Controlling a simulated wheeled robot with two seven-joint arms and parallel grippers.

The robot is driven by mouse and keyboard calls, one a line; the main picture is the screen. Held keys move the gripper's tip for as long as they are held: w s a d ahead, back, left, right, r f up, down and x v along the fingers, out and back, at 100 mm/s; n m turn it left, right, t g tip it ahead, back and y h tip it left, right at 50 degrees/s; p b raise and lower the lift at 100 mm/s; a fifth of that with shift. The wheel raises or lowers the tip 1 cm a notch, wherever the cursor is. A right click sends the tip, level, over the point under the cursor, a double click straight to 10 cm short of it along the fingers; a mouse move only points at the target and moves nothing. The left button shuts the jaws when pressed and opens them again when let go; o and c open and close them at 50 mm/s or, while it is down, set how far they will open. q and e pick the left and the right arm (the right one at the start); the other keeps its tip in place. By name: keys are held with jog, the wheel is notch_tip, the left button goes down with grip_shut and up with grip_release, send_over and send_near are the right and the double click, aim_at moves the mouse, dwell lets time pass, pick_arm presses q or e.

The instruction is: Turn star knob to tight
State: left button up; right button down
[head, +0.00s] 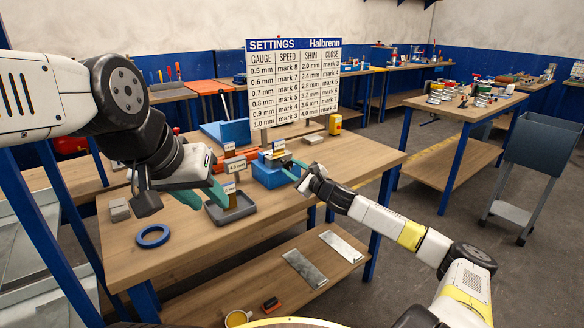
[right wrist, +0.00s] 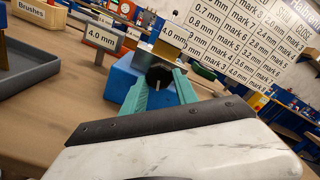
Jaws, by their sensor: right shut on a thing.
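The star knob (right wrist: 159,76) is a dark, lobed knob on the front of a blue block fixture (right wrist: 121,84). In the right wrist view it sits between the teal fingers of my right gripper (right wrist: 160,88), which are shut on it. In the head view the blue fixture (head: 268,173) stands near the table's right edge, with my right gripper (head: 294,178) at its right side; the knob is hidden there. My left gripper (head: 203,196) hangs over the grey tray with its teal fingers apart and nothing visible between them. The knob's tightness cannot be told.
A settings board (head: 294,84) stands behind the fixture. A grey tray (head: 231,212) with a small labelled sign is left of it. A blue ring (head: 152,236) and grey blocks (head: 119,209) lie on the left of the table. The front middle of the tabletop is clear.

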jog(key=shift+f+m, duration=0.1)
jog(key=shift+m, duration=0.5)
jog(key=c, duration=0.9)
grip_release()
jog(key=shift+c, duration=0.2)
jog(key=v, duration=0.7)
jog(key=shift+s+d, duration=0.25)
jog(key=shift+s, duration=0.05)
